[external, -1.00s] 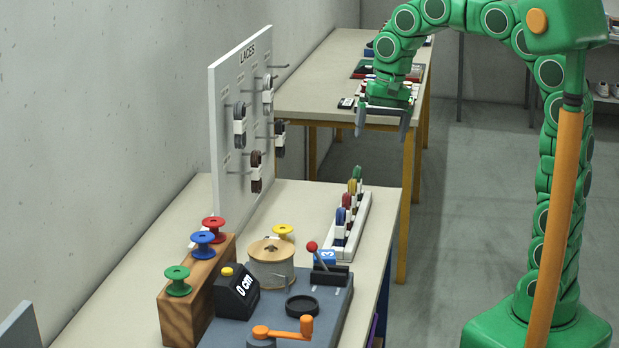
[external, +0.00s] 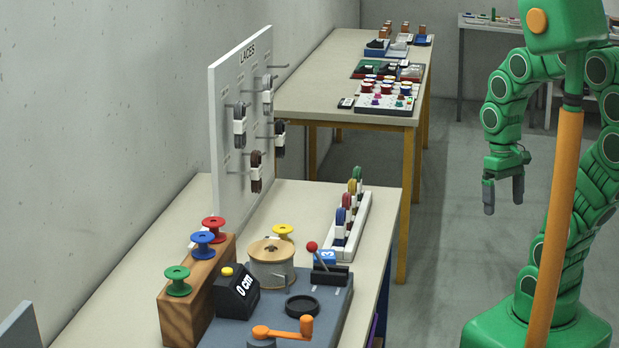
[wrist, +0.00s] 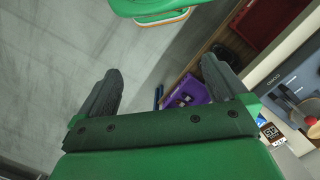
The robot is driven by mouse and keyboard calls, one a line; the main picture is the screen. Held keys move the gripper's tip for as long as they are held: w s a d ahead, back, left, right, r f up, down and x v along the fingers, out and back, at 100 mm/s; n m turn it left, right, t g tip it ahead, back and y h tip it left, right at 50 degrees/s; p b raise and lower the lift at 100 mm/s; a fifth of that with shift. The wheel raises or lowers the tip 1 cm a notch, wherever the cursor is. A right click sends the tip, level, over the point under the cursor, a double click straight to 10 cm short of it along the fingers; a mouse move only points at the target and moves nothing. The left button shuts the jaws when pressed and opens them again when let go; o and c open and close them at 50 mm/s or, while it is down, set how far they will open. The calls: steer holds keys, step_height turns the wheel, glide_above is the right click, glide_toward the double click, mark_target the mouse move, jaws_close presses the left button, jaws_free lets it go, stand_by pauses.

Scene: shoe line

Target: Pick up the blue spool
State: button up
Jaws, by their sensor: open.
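The blue spool (external: 202,242) stands upright on the wooden block (external: 190,300) in the external view. It sits between a red spool (external: 214,226) behind it and a green spool (external: 178,278) in front. My gripper (external: 504,200) is open and empty, far to the right of the spool, over the floor beside the bench. In the wrist view my gripper's two fingers (wrist: 160,90) are wide apart with nothing between them. The blue spool is not visible in the wrist view.
A grey winding machine (external: 320,300) with an orange crank and a red-knobbed lever stands right of the block. A laces board (external: 235,110) rises behind it. A white rack (external: 345,225) holds several colored items. The floor between bench and base is clear.

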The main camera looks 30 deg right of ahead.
steer(key=shift+s+d+f, duration=0.2)
steer(key=shift+s+f, duration=0.1)
steer(key=shift+s, duration=0.25)
steer(key=c, duration=0.5)
steer(key=shift+w, duration=0.1)
steer(key=w+a+f+n+t+y, duration=0.1)
steer(key=w+a+n+t, duration=0.2)
steer(key=w+a, duration=0.9)
steer(key=w+a+f+n+t+y, duration=0.3)
steer(key=w+a, duration=0.5)
steer(key=w, duration=0.8)
steer(key=n+t+y, duration=0.3)
steer(key=n+y, duration=0.2)
steer(key=y, duration=0.2)
glide_toward(204, 236)
steer(key=x, duration=0.3)
steer(key=shift+x, duration=3.75)
